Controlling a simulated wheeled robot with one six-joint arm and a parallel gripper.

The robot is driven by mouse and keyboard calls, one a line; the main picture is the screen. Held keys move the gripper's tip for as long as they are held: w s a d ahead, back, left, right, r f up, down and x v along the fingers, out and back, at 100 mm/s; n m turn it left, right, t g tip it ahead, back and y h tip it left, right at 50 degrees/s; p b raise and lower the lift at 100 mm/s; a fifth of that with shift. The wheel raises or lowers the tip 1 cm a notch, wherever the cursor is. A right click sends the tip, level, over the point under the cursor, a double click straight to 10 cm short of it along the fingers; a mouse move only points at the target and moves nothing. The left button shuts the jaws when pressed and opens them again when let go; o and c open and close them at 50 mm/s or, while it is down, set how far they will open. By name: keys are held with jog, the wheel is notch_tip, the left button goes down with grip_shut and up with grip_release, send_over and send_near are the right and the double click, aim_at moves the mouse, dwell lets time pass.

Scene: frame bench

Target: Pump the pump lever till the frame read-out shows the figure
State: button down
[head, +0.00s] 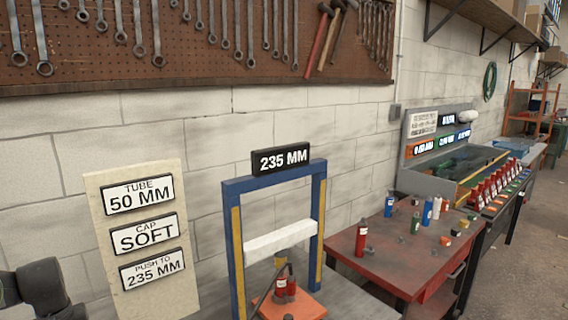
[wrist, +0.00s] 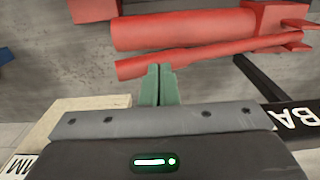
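The frame (head: 233,235) has blue posts with yellow strips and a white crossbar (head: 281,240). The frame read-out (head: 283,159) on its top beam shows 235 MM. A red pump (head: 285,286) stands under the crossbar on an orange base. A thin dark bar by it looks like the pump lever (head: 266,291); its lower end is cut off. The sign board (head: 105,270) reads TUBE 50 MM, CAP SOFT and PUSH TO 235 MM. In the wrist view my gripper (wrist: 158,84) has its green fingers together, with nothing visible between them. The head view does not show my gripper.
Red bars (wrist: 190,30) lie beyond my fingertips in the wrist view; I cannot tell what they belong to. A red table (head: 375,262) with small bottles stands right of the frame. A tool board (head: 180,75) hangs on the wall behind. Floor at far right is clear.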

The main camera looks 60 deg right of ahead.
notch_tip(320, 180, down, 7)
jog(key=b, duration=0.4)
jog(key=shift+f, duration=0.15)
notch_tip(320, 180, up, 8)
jog(key=p, duration=0.5)
jog(key=shift+r, duration=0.25)
jog(key=shift+f, duration=0.1)
dwell(2.0)
jog(key=shift+p, duration=0.3)
dwell(0.5)
notch_tip(320, 180, up, 5)
jog(key=p, duration=0.3)
jog(key=shift+a, duration=0.15)
dwell(1.6)
